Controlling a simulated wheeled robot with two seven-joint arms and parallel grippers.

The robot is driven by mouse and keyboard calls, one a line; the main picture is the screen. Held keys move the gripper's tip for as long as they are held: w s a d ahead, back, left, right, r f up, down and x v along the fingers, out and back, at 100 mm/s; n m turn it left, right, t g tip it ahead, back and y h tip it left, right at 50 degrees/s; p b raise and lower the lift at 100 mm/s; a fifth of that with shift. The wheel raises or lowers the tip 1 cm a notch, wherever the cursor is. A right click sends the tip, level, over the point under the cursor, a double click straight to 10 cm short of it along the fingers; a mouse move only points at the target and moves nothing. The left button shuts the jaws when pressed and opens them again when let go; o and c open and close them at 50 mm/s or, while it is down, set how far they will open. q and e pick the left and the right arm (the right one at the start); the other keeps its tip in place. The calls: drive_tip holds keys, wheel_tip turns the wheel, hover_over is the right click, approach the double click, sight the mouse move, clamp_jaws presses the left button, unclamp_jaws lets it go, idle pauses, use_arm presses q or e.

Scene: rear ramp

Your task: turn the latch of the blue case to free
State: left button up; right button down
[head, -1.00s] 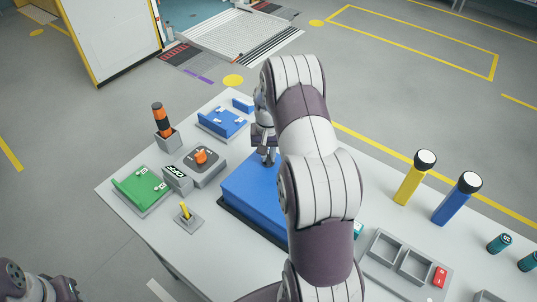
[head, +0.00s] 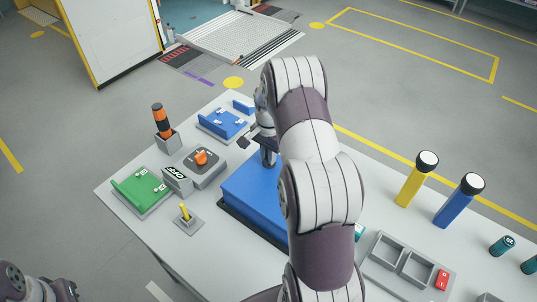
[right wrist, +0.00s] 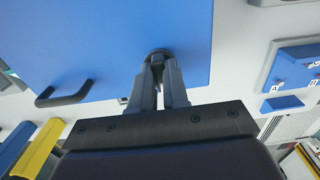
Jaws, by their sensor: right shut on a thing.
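The blue case (head: 245,195) lies on the table, partly hidden behind my right arm. In the right wrist view the case (right wrist: 110,40) fills the upper left, with a black handle (right wrist: 66,97) on one edge. The dark latch (right wrist: 158,53) is at the case's edge, mostly covered by the fingertips. My right gripper (right wrist: 158,68) is shut on the latch; in the head view the gripper (head: 268,160) is at the case's far end. How far the latch is turned cannot be told. Only a part of my left arm shows at the bottom left.
A blue fixture (head: 222,124), a grey box with an orange knob (head: 201,157), a green fixture (head: 138,188) and a yellow lever (head: 184,212) stand left of the case. Yellow (head: 409,187) and blue (head: 452,207) flashlights and a grey tray (head: 380,264) are at the right.

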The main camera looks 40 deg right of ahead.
idle(0.5)
drive_tip(key=c, duration=1.1)
unclamp_jaws()
drive_tip(key=shift+d, duration=0.1)
drive_tip(key=shift+r, duration=0.1)
wheel_tip(320, 180, up, 8)
drive_tip(key=shift+r+b, duration=0.1)
drive_tip(key=shift+b, duration=0.85)
wheel_tip(320, 180, up, 4)
drive_tip(key=p, duration=0.3)
drive_tip(key=shift+r+p, duration=0.1)
drive_tip(key=shift+p, duration=0.3)
